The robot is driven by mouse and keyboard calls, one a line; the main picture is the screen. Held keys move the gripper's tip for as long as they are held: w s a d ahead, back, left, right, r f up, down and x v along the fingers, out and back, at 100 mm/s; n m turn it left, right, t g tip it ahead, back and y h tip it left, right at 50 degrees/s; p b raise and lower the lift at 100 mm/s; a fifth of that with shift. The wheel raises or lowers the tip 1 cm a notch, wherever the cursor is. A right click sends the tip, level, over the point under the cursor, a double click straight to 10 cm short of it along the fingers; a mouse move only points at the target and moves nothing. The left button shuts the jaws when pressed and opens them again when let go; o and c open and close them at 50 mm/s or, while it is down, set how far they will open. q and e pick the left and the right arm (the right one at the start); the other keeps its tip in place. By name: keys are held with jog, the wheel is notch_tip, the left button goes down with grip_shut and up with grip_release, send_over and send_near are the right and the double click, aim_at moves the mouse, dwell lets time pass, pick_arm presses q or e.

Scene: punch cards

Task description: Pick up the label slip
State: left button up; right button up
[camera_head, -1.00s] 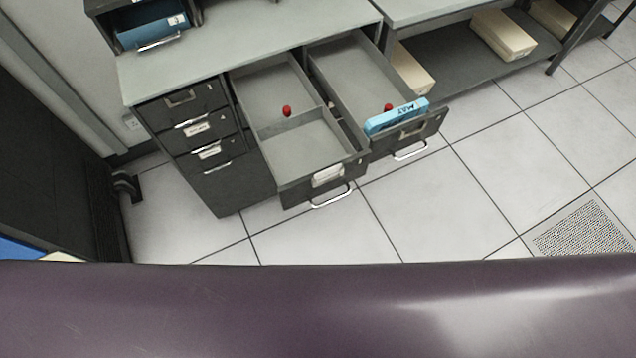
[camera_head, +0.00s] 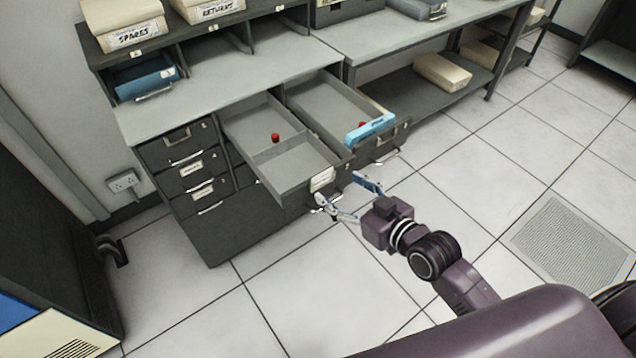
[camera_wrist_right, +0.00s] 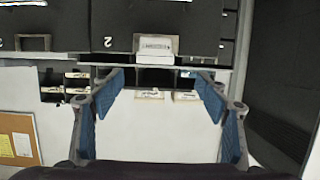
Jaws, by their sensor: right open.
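A white label slip (camera_head: 322,179) shows on the front of the left open drawer (camera_head: 297,198), above the drawer's handle. In the right wrist view a white slip with small dark print (camera_wrist_right: 155,45) lies ahead of my fingers, near the top middle; I cannot tell for certain that it is the same one. My right gripper (camera_head: 345,194) is open and empty just in front of the drawer fronts. Its blue-padded fingers (camera_wrist_right: 160,88) are spread wide in the right wrist view, apart from the slip. My left gripper is not in view.
The right drawer (camera_head: 325,97) is also open, with a light blue piece (camera_head: 370,127) across its front. Red knob-like things (camera_head: 275,137) show in the drawers. A blue bin (camera_head: 146,80) sits on the bench shelf. The tiled floor (camera_head: 310,285) is clear.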

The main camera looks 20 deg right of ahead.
aim_at(323, 173)
jog(key=x, duration=0.2)
jog(key=p+x, duration=0.1)
jog(key=x, duration=0.3)
jog(key=shift+w+d+f, duration=0.15)
jog(key=shift+w+d, duration=0.15)
jog(key=shift+w, duration=0.2)
jog(key=shift+c, duration=0.4)
jog(key=c, duration=0.7)
